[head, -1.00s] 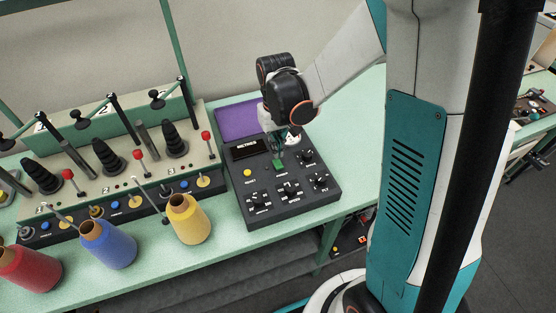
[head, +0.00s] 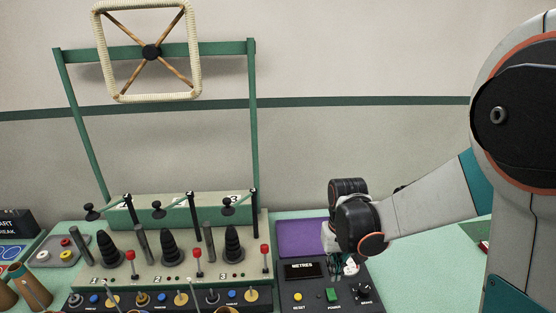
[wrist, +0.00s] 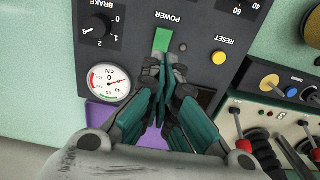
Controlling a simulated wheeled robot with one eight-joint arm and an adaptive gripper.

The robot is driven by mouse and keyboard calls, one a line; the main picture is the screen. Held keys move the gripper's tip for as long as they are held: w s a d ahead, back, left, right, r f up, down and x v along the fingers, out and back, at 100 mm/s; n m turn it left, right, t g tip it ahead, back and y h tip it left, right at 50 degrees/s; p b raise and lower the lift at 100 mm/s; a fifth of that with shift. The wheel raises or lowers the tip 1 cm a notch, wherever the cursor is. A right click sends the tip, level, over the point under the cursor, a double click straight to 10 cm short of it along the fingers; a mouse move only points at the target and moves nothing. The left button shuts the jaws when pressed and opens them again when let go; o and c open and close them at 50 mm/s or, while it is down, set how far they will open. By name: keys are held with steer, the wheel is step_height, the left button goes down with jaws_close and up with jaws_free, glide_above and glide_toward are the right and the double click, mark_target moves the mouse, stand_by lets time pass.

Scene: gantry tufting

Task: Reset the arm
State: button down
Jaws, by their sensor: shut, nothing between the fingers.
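My gripper (wrist: 165,72) is shut and empty in the wrist view, its teal and black fingers together. The fingertips are over the dark control box (wrist: 140,20), close to the green POWER switch (wrist: 161,40). I cannot tell whether they touch the box. In the head view my arm reaches in from the right and my wrist hides much of the gripper, above the METRES control box (head: 318,296). The green POWER switch (head: 332,295) shows there below the gripper.
A gauge (wrist: 109,81) and a yellow RESET button (wrist: 218,58) are beside the fingers. A purple pad (head: 300,238) lies behind the box. To the left stands the winding machine (head: 170,268) with black cones and red-knobbed levers. A green frame (head: 253,130) rises behind it.

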steer(key=s+r+t+b, duration=0.6)
steer(key=s+r, duration=0.4)
steer(key=s, duration=0.5)
steer(key=shift+t, duration=0.6)
steer(key=shift+f, duration=0.1)
